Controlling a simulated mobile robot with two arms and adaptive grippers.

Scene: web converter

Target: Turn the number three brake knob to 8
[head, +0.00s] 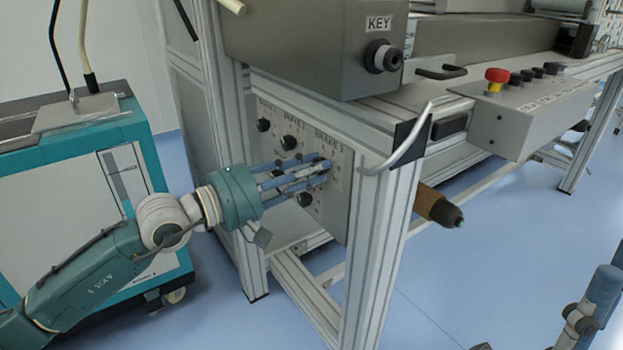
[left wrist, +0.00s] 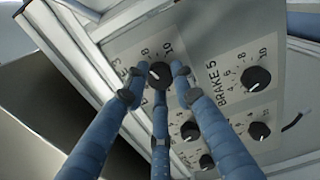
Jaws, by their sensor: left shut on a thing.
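In the left wrist view, the three blue fingers of my left gripper (left wrist: 158,82) are closed around a black round dial knob (left wrist: 159,73) on the grey panel. The figures 8 and 10 show above this knob. Its label is partly hidden by a finger, with what looks like a 3 at its end. The knob's pointer setting cannot be read surely. In the head view, my left gripper (head: 326,167) reaches the right part of the brake panel (head: 334,208) and its fingers cover the knob. My right gripper (head: 590,310) shows only partly at the lower right, away from the panel.
The BRAKE 5 knob (left wrist: 256,79) is beside the held one, with several more knobs below. In the head view, a frame post (head: 383,250) stands just right of the panel. A teal cabinet (head: 150,200) is at left. A red emergency button (head: 497,77) tops the control box.

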